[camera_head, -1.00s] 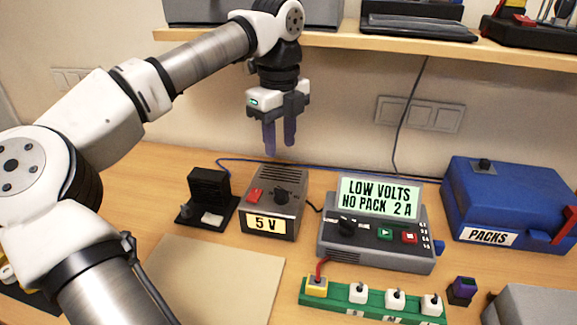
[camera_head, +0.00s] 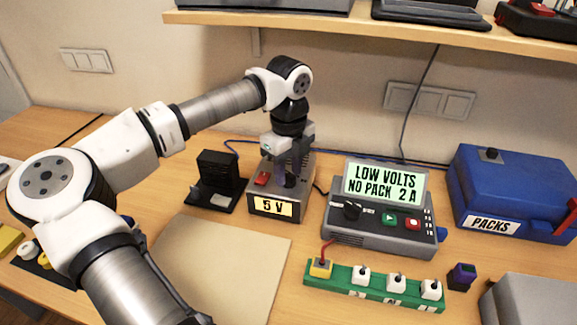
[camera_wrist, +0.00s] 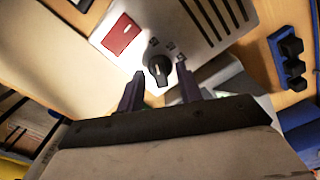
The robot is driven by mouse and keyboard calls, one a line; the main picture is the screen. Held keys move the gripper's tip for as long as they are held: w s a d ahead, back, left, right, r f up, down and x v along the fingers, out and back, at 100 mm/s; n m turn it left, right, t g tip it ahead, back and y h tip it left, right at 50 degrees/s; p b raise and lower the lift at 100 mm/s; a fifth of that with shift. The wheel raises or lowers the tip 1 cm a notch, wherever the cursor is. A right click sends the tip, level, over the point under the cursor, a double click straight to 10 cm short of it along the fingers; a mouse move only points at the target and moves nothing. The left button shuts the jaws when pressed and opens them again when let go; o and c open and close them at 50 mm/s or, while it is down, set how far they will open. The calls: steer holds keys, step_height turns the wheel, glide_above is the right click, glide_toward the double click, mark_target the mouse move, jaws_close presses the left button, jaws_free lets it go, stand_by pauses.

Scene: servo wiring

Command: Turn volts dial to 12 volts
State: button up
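The power supply (camera_head: 262,204) is a grey box whose front display reads 5 V. Its black volts dial (camera_wrist: 159,69) shows in the wrist view, on the top face beside a red switch (camera_wrist: 121,34). In the head view the dial is mostly hidden behind my fingers. My gripper (camera_head: 290,181) points down over the supply, close to the dial. In the wrist view its two purple fingers (camera_wrist: 161,84) are apart, with the dial showing between and just beyond their tips. I cannot tell whether they touch it.
A grey tester (camera_head: 375,235) on the right reads LOW VOLTS, NO PACK, 2 A. A green strip (camera_head: 385,290) with several plugs lies in front of it. A blue PACKS box (camera_head: 510,190) stands far right. A black stand (camera_head: 213,180) is left of the supply. A shelf (camera_head: 350,30) runs overhead.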

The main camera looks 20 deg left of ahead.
steer(key=shift+c, duration=0.2)
jaws_close()
